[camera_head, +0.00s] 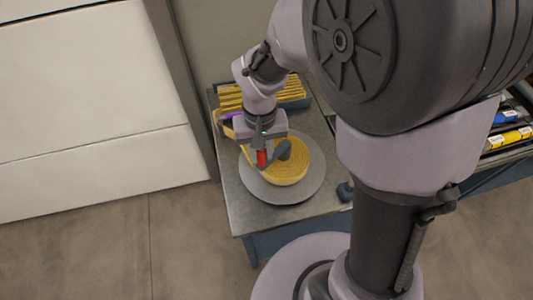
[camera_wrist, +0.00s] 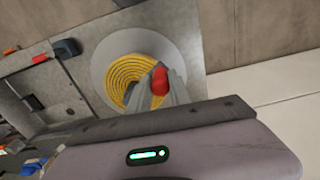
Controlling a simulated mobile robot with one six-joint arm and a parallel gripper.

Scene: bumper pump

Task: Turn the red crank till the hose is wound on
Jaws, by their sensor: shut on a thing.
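The red crank handle (camera_head: 262,157) stands over the hose reel on the bench. My gripper (camera_head: 262,160) is shut on it from above. The handle also shows in the wrist view (camera_wrist: 160,82), between my fingers. The reel's grey disc (camera_head: 257,188) lies flat, and yellow hose (camera_head: 290,168) is coiled on it in several turns. The coil also shows in the wrist view (camera_wrist: 122,75). More yellow hose (camera_head: 235,98) lies in rows behind the reel. My gripper and wrist hide part of the reel's middle and the crank arm.
The grey bench (camera_head: 240,217) carries the reel, with clear bench top at its front left. A dark knob-like part (camera_head: 345,191) sits at the bench's right edge. A rack with a yellow item (camera_head: 510,138) and a blue item (camera_head: 505,117) stands at the right. A white panel (camera_head: 90,100) stands left.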

